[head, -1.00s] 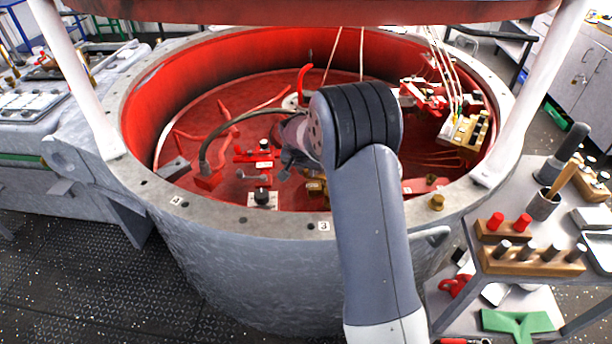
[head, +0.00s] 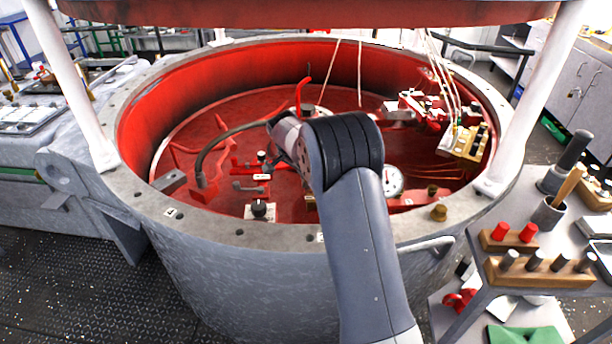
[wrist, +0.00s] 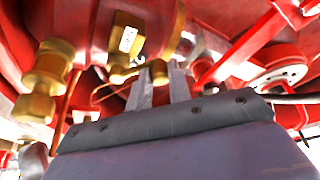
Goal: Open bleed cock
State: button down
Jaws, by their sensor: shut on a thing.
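In the wrist view a brass fitting with a white tag (wrist: 126,38) sits on red pipework; it looks like the bleed cock, but I cannot read the tag. In the head view my arm reaches into the red-lined round tank (head: 330,235), and my wrist hides the fingertips and the cock.
A second brass fitting (wrist: 45,80) stands left of my fingers, with red pipes close around. In the head view a dial gauge (head: 392,181), a black knob (head: 259,208) and a brass block (head: 463,143) are inside the tank. A tool cart (head: 540,275) stands at right.

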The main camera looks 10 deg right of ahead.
jog(key=c, duration=1.3)
grip_release()
jog(key=v, duration=1.1)
jog(key=shift+d+f, duration=0.1)
jog(key=shift+f, duration=0.1)
jog(key=x, duration=1)
jog(key=shift+w+f, duration=0.1)
jog(key=shift+f, duration=0.15)
jog(key=shift+r, duration=0.1)
